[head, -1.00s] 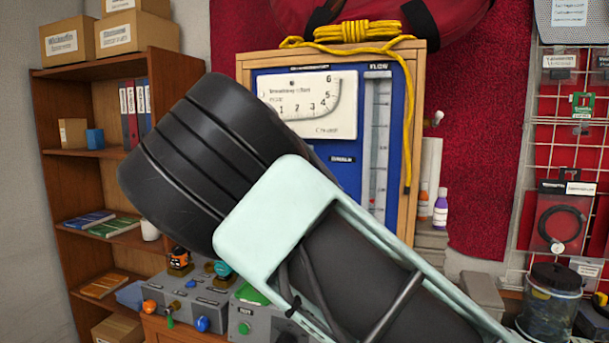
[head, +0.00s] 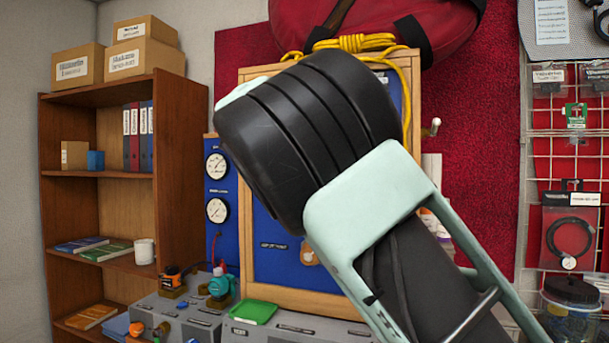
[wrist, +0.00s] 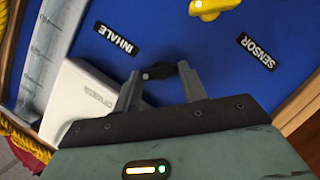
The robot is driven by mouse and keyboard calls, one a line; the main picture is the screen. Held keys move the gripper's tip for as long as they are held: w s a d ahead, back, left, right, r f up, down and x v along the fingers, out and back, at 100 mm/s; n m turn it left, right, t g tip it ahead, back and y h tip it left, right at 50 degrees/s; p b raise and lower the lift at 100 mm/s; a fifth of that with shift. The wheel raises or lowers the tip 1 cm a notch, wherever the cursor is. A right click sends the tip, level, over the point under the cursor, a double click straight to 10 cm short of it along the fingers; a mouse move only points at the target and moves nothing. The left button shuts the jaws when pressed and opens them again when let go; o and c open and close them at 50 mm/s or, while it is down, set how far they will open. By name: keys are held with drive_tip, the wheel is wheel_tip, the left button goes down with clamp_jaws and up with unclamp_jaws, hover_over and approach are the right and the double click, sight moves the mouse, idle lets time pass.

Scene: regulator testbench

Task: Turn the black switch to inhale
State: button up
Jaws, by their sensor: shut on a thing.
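The black switch (wrist: 161,70) is on the blue panel (wrist: 185,38), between my gripper's fingertips (wrist: 162,77) in the wrist view. My gripper is shut on it. A small white dot shows at the switch's left end. The INHALE label (wrist: 115,40) is above and left of it, and the SENSOR label (wrist: 258,52) is to its right. In the head view my arm covers much of the blue panel (head: 270,275) and hides the switch and my fingertips.
A white meter box (wrist: 85,95) is close to the left finger in the wrist view. A yellow part (wrist: 211,7) is at the top. A grey bench unit (head: 290,328) with a green tray (head: 252,312) stands below the panel, and a wooden shelf (head: 180,110) is at left.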

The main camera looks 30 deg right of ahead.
drive_tip(key=shift+f, duration=0.1)
idle(0.3)
drive_tip(key=o, duration=1)
drive_tip(key=b+v, duration=0.3)
drive_tip(key=v, duration=1.4)
drive_tip(key=shift+s+a+r, duration=0.1)
drive_tip(key=shift+s+r, duration=0.1)
drive_tip(key=shift+r, duration=0.05)
